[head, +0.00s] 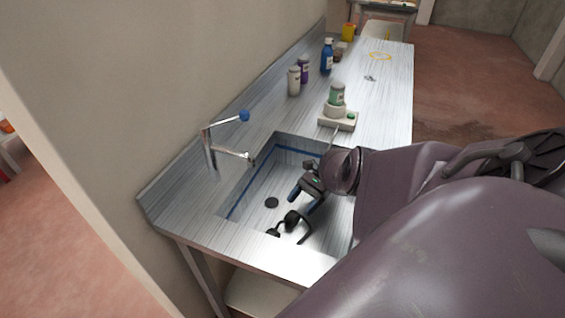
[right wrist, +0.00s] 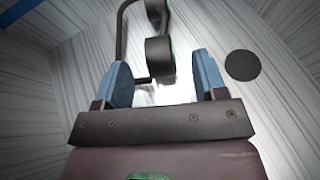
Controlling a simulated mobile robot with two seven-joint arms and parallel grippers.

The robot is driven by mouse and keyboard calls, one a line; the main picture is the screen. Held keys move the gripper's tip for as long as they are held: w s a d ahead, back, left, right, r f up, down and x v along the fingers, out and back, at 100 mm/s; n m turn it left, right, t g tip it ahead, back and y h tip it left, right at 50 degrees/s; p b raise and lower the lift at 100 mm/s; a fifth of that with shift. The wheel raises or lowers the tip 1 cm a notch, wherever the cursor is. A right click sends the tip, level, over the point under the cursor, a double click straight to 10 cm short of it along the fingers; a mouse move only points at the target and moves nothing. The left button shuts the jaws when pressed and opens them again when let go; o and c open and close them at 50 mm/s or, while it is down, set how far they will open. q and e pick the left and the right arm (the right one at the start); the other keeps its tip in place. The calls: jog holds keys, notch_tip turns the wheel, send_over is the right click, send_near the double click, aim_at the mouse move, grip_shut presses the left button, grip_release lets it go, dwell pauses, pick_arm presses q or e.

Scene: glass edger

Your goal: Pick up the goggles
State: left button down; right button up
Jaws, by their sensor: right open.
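The goggles (head: 292,221) are dark, with a thin curved band, and lie in the sink (head: 245,208) near its front end. In the right wrist view the goggles (right wrist: 160,58) show at the top centre, partly cut off by the upper edge. One dark round part lies ahead of and between the blue fingers. My right gripper (head: 306,199) is open over the sink, just behind the goggles in the head view. Its fingers (right wrist: 161,78) hold nothing. I cannot tell the exact height gap. My left gripper is in neither view.
The sink has a dark round drain (head: 272,203). A faucet (head: 212,150) with a blue knob rises at its left. A small device with a green-labelled jar (head: 337,95) stands behind the sink, and bottles (head: 327,57) stand along the wall. The counter's right side is mostly clear.

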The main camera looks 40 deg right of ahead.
aim_at(292, 213)
jog(key=shift+a+p, duration=0.35)
jog(key=shift+a, duration=0.3)
jog(key=p+x, duration=0.1)
jog(key=x, duration=0.2)
jog(key=shift+s+a, duration=0.15)
jog(key=shift+a+f, duration=0.2)
jog(key=shift+a, duration=0.05)
jog(key=c, duration=1.1)
